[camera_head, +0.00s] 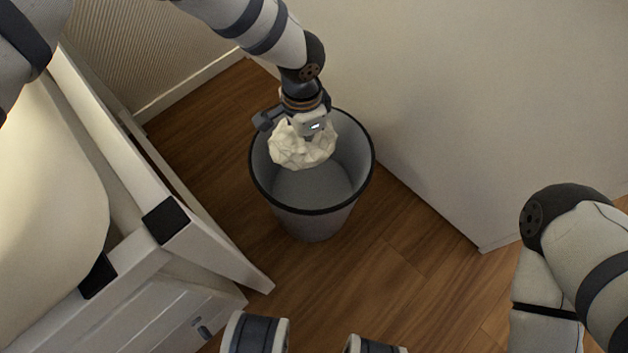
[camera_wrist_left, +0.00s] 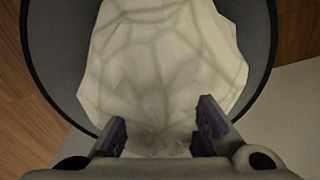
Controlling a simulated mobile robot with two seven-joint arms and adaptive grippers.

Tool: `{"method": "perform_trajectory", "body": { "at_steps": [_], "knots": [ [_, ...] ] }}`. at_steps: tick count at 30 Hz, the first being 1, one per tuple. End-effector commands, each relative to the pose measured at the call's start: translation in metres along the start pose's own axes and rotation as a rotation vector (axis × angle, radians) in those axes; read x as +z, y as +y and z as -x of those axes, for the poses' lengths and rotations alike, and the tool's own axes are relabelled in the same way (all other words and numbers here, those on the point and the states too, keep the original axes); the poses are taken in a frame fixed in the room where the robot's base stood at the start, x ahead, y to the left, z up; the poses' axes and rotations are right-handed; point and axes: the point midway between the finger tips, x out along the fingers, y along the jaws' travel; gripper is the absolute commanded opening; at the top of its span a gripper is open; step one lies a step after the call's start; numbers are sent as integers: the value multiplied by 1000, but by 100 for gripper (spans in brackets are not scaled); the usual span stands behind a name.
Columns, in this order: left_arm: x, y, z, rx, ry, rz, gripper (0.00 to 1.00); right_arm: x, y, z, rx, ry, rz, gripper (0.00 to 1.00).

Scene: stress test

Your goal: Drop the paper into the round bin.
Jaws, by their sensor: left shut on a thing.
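The crumpled white paper (camera_head: 301,146) is a faceted ball held over the mouth of the round bin. The round bin (camera_head: 317,222) is grey with a dark rim and stands upright on the floor; its visible inside is empty. My left gripper (camera_head: 295,124) is above the far part of the bin opening, shut on the paper. In the left wrist view the paper (camera_wrist_left: 165,65) fills the space ahead of the two fingers (camera_wrist_left: 160,135), with the bin rim (camera_wrist_left: 48,92) curving around it. My right gripper is not in view; only part of my right arm shows at the right.
A white wooden frame (camera_head: 215,245) with a cream cushion (camera_head: 45,190) stands left of the bin. A pale wall or panel (camera_head: 450,110) rises behind and right of the bin. Wooden floor (camera_head: 390,270) is clear in front and to the right.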

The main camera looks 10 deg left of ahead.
Motion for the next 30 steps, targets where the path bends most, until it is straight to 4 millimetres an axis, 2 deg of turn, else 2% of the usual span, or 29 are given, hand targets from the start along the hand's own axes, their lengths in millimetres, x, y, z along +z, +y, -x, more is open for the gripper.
{"method": "perform_trajectory", "body": {
  "at_steps": [4,5,6,8,17,20,27,30],
  "knots": [
    [0,0,2,-1,1,0,0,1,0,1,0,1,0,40],
    [0,0,2,-1,1,0,15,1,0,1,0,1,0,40],
    [0,0,2,-1,1,0,24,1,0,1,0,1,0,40],
    [0,0,2,-1,1,0,36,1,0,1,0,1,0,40],
    [0,-1,4,-2,1,0,36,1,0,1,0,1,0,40],
    [-1,-1,18,-4,3,-1,36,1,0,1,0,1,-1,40],
    [0,-1,83,-5,3,0,36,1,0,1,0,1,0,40],
    [0,-1,104,-3,3,0,36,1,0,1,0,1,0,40]
  ]
}}
